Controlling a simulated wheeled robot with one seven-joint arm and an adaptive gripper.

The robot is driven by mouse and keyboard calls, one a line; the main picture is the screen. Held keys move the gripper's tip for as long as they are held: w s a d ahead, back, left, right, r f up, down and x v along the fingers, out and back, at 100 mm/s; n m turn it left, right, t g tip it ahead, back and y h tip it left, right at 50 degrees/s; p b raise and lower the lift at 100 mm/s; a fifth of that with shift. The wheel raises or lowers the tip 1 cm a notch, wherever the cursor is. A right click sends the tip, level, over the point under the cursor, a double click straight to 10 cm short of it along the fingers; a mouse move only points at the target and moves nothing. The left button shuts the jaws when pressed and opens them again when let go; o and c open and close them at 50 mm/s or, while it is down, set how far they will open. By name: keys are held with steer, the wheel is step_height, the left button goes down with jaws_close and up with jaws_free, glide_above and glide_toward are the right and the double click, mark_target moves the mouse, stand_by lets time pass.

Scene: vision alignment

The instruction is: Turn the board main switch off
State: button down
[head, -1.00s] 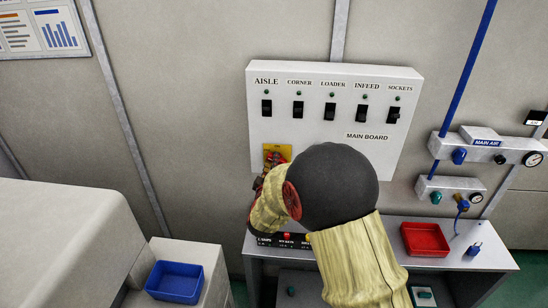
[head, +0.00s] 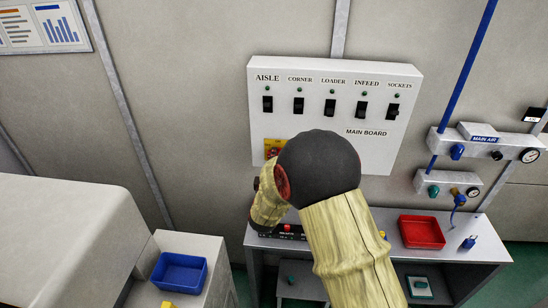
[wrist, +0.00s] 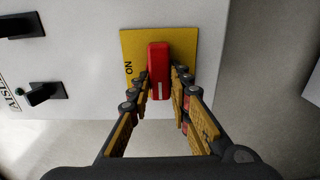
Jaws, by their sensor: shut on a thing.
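The main switch's yellow plate (head: 268,149) is at the lower left of the white main board (head: 380,78), partly hidden behind my arm. In the wrist view, the yellow plate (wrist: 130,42) carries a red handle (wrist: 159,60) with a white mark on its end. The word ON shows on the plate to the left of the handle. My gripper (wrist: 160,80) has one finger on each side of the red handle and is shut on it. The fingers themselves are hidden by my arm in the head view.
Several black toggle switches (head: 330,106) line the board above the main switch. A bench below holds a red tray (head: 421,232) and a blue padlock (head: 469,242). A blue bin (head: 178,276) stands at the lower left. Air pipes and gauges (head: 529,155) are at the right.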

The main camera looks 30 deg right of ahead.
steer(key=c, duration=1.6)
jaws_free()
steer(key=shift+c, duration=0.2)
steer(key=v, duration=1.2)
